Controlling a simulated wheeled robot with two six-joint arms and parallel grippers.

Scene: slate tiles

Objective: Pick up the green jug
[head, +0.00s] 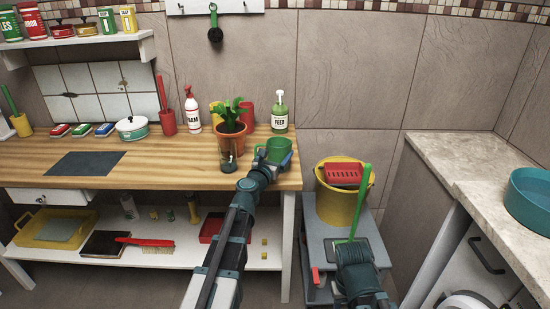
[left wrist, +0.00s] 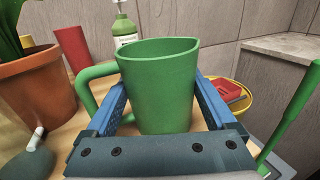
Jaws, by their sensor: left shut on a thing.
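The green jug (head: 278,147) is at the right end of the wooden bench, to the right of the potted plant. In the left wrist view the jug (left wrist: 160,85) is upright, with its handle to the left. My left gripper (head: 270,162) is shut on it, with one blue finger on each side of its body.
A plant in a terracotta pot (head: 231,137) stands close left of the jug. A green feed bottle (head: 280,112) and red cups are behind. The green stick (head: 360,203) rises before a yellow bucket (head: 322,207) with a red basket (head: 343,173). The bench (head: 175,153) has free room left of the plant.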

